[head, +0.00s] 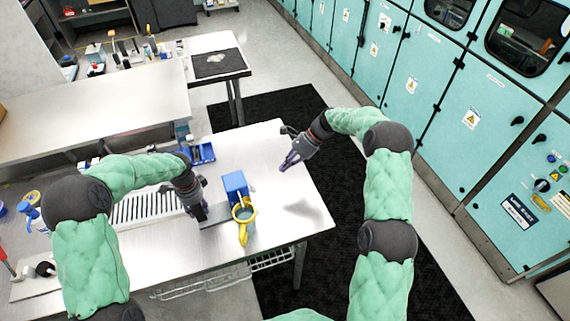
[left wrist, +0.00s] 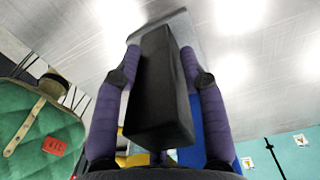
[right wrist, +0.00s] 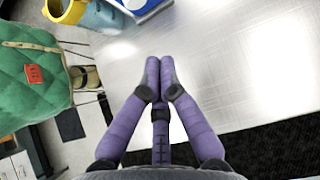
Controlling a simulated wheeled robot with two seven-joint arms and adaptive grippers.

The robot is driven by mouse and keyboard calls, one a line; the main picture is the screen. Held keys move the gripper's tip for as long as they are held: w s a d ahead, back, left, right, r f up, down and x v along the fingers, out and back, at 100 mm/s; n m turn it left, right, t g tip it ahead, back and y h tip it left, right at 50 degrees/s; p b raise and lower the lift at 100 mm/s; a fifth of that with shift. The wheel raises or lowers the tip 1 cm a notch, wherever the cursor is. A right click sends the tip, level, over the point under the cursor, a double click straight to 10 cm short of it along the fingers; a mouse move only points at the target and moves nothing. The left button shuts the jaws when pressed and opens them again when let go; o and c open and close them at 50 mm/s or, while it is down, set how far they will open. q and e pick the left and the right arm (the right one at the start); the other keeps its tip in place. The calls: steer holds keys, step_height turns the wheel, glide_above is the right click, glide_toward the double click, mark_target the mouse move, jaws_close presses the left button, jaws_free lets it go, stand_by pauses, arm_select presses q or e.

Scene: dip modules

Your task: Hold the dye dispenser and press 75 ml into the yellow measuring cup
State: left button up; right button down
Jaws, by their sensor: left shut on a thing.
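The dye dispenser has a blue box (head: 235,185), a grey plate at its foot and a black block (left wrist: 158,90) that shows in the left wrist view. My left gripper (head: 200,212) is shut on this black block, with a purple finger on each side of it. The yellow measuring cup (head: 243,222) stands in front of the blue box, and its rim also shows in the right wrist view (right wrist: 66,10). My right gripper (head: 289,163) is shut and empty, its fingertips together above the bare table right of the blue box. The liquid level in the cup cannot be read.
The white table (head: 295,205) is clear on its right side. A ribbed rack (head: 145,208) and a blue tray (head: 202,153) lie left of the dispenser. Teal cabinets (head: 410,85) stand beyond the dark floor mat on the right.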

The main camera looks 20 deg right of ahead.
mark_target(253, 188)
steer(key=x, duration=0.6)
steer(key=shift+a+f, duration=0.25)
steer(key=shift+s+a, duration=0.1)
steer(key=shift+a, duration=1.85)
